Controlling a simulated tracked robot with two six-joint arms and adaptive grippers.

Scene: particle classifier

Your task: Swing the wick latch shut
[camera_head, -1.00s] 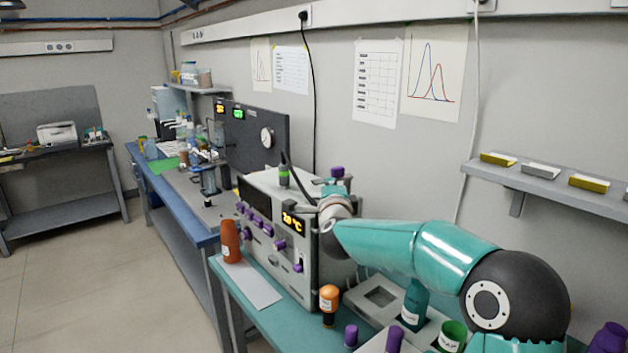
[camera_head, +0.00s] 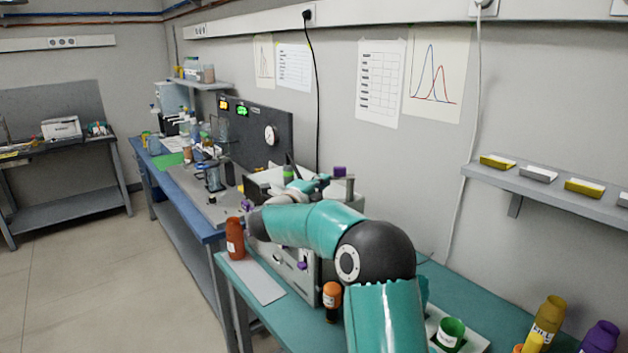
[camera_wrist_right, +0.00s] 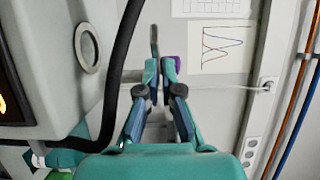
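The grey bench instrument (camera_head: 265,178) stands on the teal table, half hidden behind my right arm in the head view. A purple-capped part (camera_head: 339,171) stands at its far top edge. My right gripper (camera_head: 322,183) is over the instrument's top, close to that part. In the right wrist view the right gripper (camera_wrist_right: 159,72) has its fingertips close together with a narrow gap. A purple piece (camera_wrist_right: 171,64) shows just behind the right fingertip, and a thin grey bar (camera_wrist_right: 154,36) rises behind the left one. I cannot tell contact or which piece is the latch. My left gripper is not in view.
A black hose (camera_wrist_right: 121,60) curves close to the left of the gripper in the wrist view. A green cup (camera_head: 450,332) and yellow bottles (camera_head: 547,318) stand to the right.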

